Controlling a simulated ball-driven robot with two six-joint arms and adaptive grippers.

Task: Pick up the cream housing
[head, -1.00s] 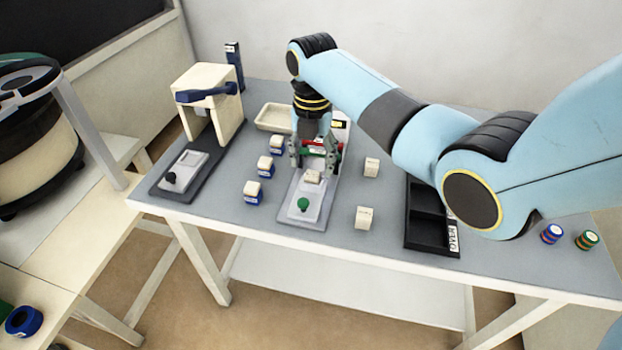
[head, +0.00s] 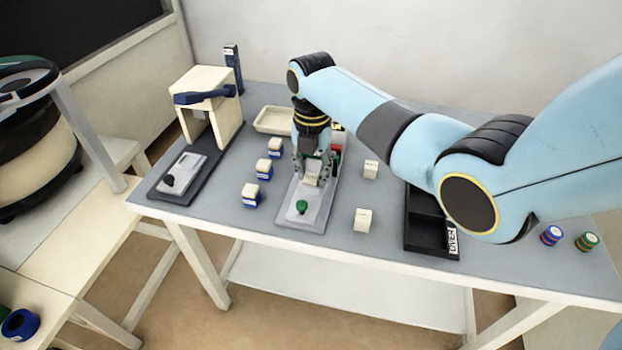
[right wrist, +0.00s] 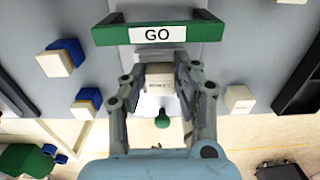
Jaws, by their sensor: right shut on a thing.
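The cream housing (head: 312,180) is at the grey fixture plate (head: 313,214), behind its green knob (head: 301,207). My right gripper (head: 314,174) points down with its fingers on either side of the housing, shut on it. In the right wrist view the housing (right wrist: 160,78) sits between the two fingers, with dark lettering on its near face. I cannot tell whether it still touches the plate. My left gripper is not in view.
A green bar marked GO (right wrist: 158,34) stands close behind the gripper. Blue-and-cream blocks (head: 264,168) stand left of the plate. Loose cream blocks (head: 363,220) stand right of it. A black tray (head: 428,232) and a cream press (head: 208,98) flank the area.

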